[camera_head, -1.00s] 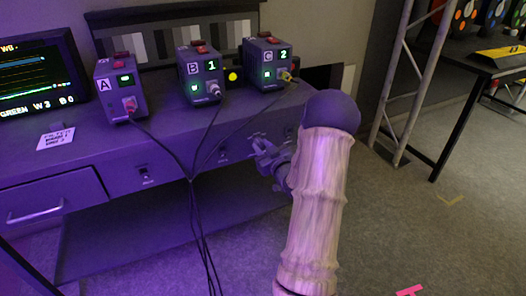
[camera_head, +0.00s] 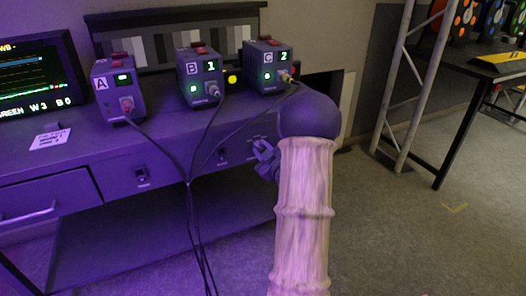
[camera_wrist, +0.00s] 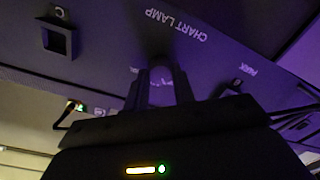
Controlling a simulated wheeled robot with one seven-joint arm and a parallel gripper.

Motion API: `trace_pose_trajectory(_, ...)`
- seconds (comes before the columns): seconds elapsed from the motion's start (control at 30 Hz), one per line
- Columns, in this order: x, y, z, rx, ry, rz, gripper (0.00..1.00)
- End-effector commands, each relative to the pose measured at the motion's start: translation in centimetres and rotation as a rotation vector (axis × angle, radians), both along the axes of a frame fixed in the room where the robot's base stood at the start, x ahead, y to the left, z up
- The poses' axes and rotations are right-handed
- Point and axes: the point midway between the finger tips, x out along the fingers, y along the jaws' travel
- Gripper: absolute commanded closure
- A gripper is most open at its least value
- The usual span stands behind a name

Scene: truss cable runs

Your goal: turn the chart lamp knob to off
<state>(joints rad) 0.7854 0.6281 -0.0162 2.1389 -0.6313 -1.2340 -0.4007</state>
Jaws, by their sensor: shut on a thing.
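The chart lamp knob sits on the desk's front panel, under the upside-down "CHART LAMP" lettering (camera_wrist: 176,25) in the wrist view. My gripper (camera_wrist: 161,76) is against the panel there, its two fingers shut on the knob. The knob is dark and mostly hidden between the fingers, so I cannot read its setting. A pale curved mark shows between the fingers. In the head view my gripper (camera_head: 265,158) is at the right part of the desk front, partly behind my arm, and the knob is hidden.
The desk (camera_head: 150,150) carries boxes A (camera_head: 118,88), B (camera_head: 199,76) and C (camera_head: 268,66) with cables hanging down its front. A switch (camera_wrist: 57,38) and a "PARK" label (camera_wrist: 246,69) flank the lettering.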

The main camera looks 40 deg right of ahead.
Motion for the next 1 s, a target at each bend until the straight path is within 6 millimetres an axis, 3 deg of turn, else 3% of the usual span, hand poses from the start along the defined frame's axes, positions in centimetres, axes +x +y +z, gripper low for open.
trace_pose_trajectory(0.17, -0.1, 0.0, -0.1, 0.001, 0.004, 0.000, 0.97)
trace_pose_trajectory(0.2, -0.1, 0.0, -0.1, 0.001, 0.004, 0.000, 0.67)
trace_pose_trajectory(0.3, 0.0, 0.0, -0.1, 0.002, 0.003, 0.000, 0.53)
trace_pose_trajectory(0.67, -0.5, 0.0, 0.0, 0.002, 0.003, -0.001, 0.53)
trace_pose_trajectory(0.87, -2.9, 0.6, 0.2, 0.002, 0.003, -0.001, 0.53)
trace_pose_trajectory(1.0, -5.6, 1.1, 0.3, 0.004, 0.003, -0.003, 0.53)
